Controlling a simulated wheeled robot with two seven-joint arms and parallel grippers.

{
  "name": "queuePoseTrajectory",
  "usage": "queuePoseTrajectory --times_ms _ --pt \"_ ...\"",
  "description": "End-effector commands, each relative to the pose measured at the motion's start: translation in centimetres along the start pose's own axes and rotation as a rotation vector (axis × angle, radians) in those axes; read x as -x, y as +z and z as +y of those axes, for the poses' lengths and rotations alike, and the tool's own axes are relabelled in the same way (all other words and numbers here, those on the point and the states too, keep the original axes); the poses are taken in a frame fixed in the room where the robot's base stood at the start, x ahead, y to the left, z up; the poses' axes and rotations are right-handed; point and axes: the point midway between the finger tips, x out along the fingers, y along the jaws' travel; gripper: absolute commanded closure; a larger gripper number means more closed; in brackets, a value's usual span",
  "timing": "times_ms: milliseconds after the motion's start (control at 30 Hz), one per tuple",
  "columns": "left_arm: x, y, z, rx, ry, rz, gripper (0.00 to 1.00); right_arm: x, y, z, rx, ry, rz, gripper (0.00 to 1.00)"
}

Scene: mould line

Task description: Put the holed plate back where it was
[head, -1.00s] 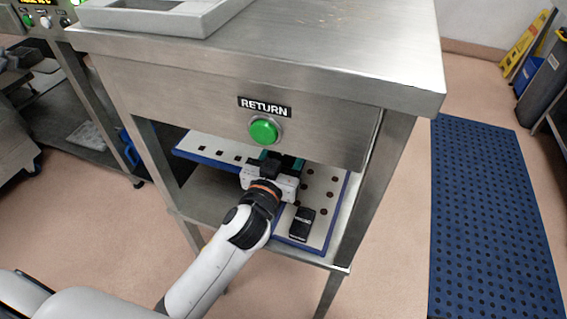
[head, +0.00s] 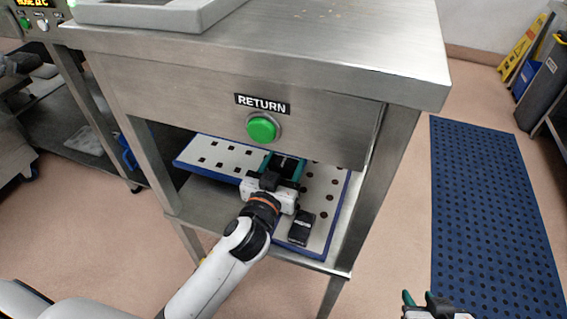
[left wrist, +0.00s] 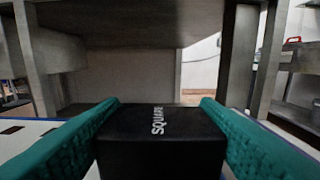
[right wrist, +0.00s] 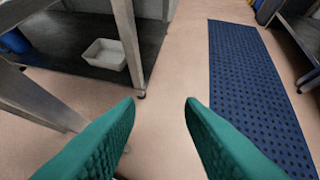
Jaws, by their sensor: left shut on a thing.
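A white plate with square holes and a blue edge (head: 208,157) shows under the steel table, on or just above its lower shelf. A black block marked SQUARE (left wrist: 160,145) shows at its right front. My left gripper (head: 284,166) is shut on this block, with a teal finger at each side in the left wrist view. A second white, blue-edged plate with round holes (head: 322,190) lies at the right, carrying its own black block (head: 301,228). The left gripper hides where the plates meet. My right gripper (right wrist: 160,110) is open and empty, away from the table.
The steel table (head: 330,45) overhangs the shelf (head: 187,203), with a green RETURN button (head: 262,129) on its front. Table legs (head: 390,150) stand at the sides. A blue perforated mat (head: 490,200) lies on the floor at right.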

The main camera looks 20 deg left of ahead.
Motion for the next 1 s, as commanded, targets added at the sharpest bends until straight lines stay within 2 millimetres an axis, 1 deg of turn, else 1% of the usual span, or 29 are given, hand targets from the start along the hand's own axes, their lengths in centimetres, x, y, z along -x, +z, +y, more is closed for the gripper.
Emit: queuePoseTrajectory --times_ms 167,200,267,300,333,700,833,900,1000 --pt "0.0 -0.1 0.0 -0.001 0.0 -0.002 0.8 -0.1 0.5 0.1 0.0 0.001 -0.031 0.65" --pt "0.0 -0.2 0.0 0.0 0.0 0.0 0.42 -0.1 0.7 0.1 0.001 0.002 -0.04 0.65" --pt "0.0 -0.2 0.0 0.0 0.0 0.0 0.32 -0.1 0.9 0.1 0.001 0.002 -0.047 0.65" --pt "0.0 -0.2 0.0 0.0 0.0 0.0 0.26 -0.1 0.9 0.1 0.001 0.002 -0.048 0.65" --pt "0.0 -0.2 0.0 0.0 0.0 0.0 0.22 -0.1 1.0 0.1 0.001 0.002 -0.048 0.65" --pt "0.0 0.0 0.0 -0.001 0.0 0.0 0.22 -0.1 0.7 0.1 0.001 0.003 -0.028 0.65" --pt "0.0 0.6 0.0 -0.002 0.0 -0.001 0.22 0.4 -1.2 0.0 -0.003 0.0 0.074 0.65" --pt "1.5 0.2 -0.1 0.002 0.0 0.004 0.22 0.4 -1.5 -0.1 -0.002 -0.001 0.082 0.65" --pt "3.6 0.2 0.0 0.002 0.001 0.006 0.22 0.5 -1.8 -0.1 -0.003 -0.003 0.1 0.65"
